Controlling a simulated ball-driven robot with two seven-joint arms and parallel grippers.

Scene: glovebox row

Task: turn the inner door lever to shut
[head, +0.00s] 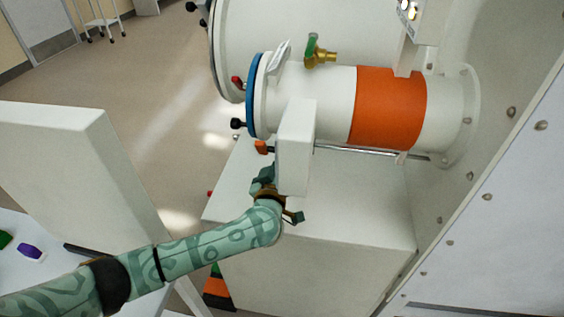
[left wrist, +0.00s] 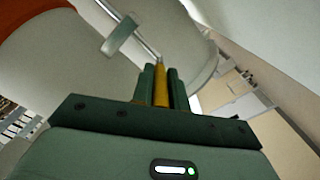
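The inner door lever (head: 262,147) shows in the head view as a small orange handle below the blue ring of the small white chamber. In the left wrist view the lever (left wrist: 160,86) is a yellow-orange bar that meets the end of a thin metal rod (left wrist: 146,45). My left gripper (left wrist: 161,84) has its two green fingers close on either side of the bar, and it looks shut on it. In the head view my left gripper (head: 266,174) is just below the orange handle, partly hidden by a white box. My right gripper is in neither view.
The white chamber (head: 312,110) with an orange band (head: 388,107) lies above the rod. A white box (head: 295,150) hangs in front of it. A white cabinet (head: 340,208) stands below. A green-handled brass valve (head: 318,53) sits on top. A white panel (head: 70,170) stands left.

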